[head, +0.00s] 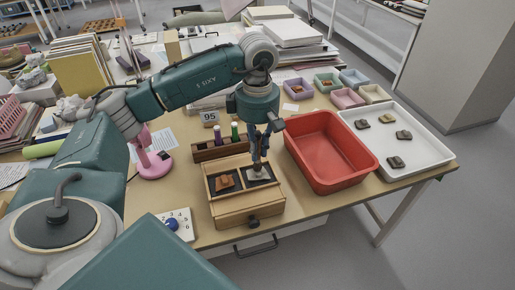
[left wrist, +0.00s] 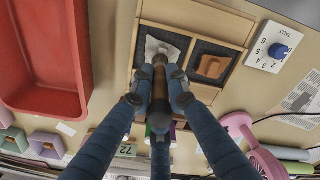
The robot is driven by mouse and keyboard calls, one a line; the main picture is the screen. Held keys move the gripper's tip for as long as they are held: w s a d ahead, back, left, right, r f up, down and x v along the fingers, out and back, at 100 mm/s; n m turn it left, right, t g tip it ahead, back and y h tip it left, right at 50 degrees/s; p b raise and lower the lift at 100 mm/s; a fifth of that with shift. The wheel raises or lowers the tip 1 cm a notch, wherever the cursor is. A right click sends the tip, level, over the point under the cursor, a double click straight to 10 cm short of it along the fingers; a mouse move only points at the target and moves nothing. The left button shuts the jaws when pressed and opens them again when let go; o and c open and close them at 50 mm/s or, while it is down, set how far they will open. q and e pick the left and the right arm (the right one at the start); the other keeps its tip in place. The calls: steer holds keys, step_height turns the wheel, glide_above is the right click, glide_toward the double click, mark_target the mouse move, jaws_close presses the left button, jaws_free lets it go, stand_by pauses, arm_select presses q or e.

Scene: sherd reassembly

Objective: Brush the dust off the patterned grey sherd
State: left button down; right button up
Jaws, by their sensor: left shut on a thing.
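My left gripper (head: 260,150) is above the right compartment of the wooden box (head: 250,210). It is shut on a brush (left wrist: 160,80) with a dark handle, which points down into that compartment. In the left wrist view the fingers (left wrist: 160,95) close around the brush from both sides. A pale grey sherd (left wrist: 152,47) lies under the brush tip, partly hidden by it. Its pattern and any dust are too small to make out. The tip looks at or very near the sherd; I cannot tell if they touch. My right gripper is not in view.
A brown-orange sherd (head: 224,183) lies in the box's left compartment. A wooden rack (head: 208,154) with coloured handles stands behind. A red tub (head: 322,125) is close on the right, then a white tray (head: 425,150) with several sherds. A tally dial (head: 176,226) sits at front left.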

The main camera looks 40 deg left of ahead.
arm_select(q)
steer(key=shift+s+d, duration=0.45)
steer(key=shift+w+a, duration=0.6)
steer(key=shift+s+d, duration=0.6)
steer(key=shift+w+a+b, duration=0.3)
steer(key=shift+w+a, duration=0.3)
steer(key=shift+a, duration=0.05)
steer(key=shift+s+d, duration=0.6)
steer(key=shift+d, duration=0.1)
steer(key=shift+w+a, duration=0.6)
steer(key=shift+a, duration=0.05)
steer(key=shift+s+d, duration=0.6)
steer(key=shift+d, duration=0.05)
steer(key=shift+w+a, duration=0.6)
steer(key=shift+a, duration=0.05)
steer(key=shift+s+d+r, duration=0.1)
steer(key=shift+s+d, duration=0.5)
steer(key=shift+d, duration=0.05)
steer(key=shift+w+a+b, duration=0.3)
steer(key=shift+w+a, duration=0.3)
steer(key=shift+a, duration=0.1)
